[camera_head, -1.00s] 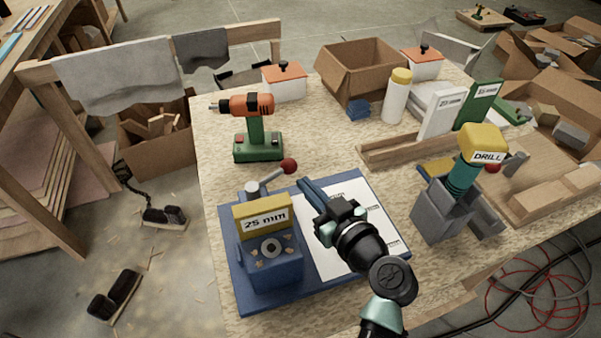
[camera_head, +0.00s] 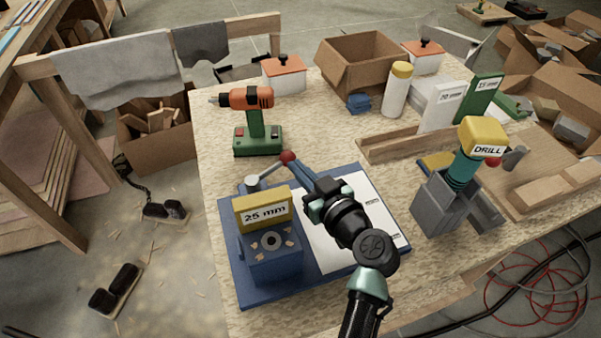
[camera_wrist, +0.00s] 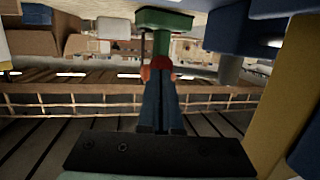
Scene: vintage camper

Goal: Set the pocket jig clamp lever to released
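The pocket jig is a blue block (camera_head: 272,262) with a yellow "25 mm" plate (camera_head: 264,211), fixed on a blue base board (camera_head: 232,288). Its clamp lever is a grey arm (camera_head: 268,176) behind the plate, slanting up and right to a red ball knob (camera_head: 288,156). My gripper (camera_head: 297,167) reaches in from the lower right, its slim blue fingers together and their tips at the knob. In the wrist view the fingers (camera_wrist: 160,100) lie close together, with the red knob (camera_wrist: 168,65) just past their tips. I cannot tell whether they touch it.
An orange and green drill (camera_head: 257,122) stands just behind the lever. A white sheet (camera_head: 365,205) lies on the board under my gripper. A grey holder (camera_head: 440,205) with a yellow "DRILL" tool is at right. Bare tabletop (camera_head: 320,130) lies behind the board.

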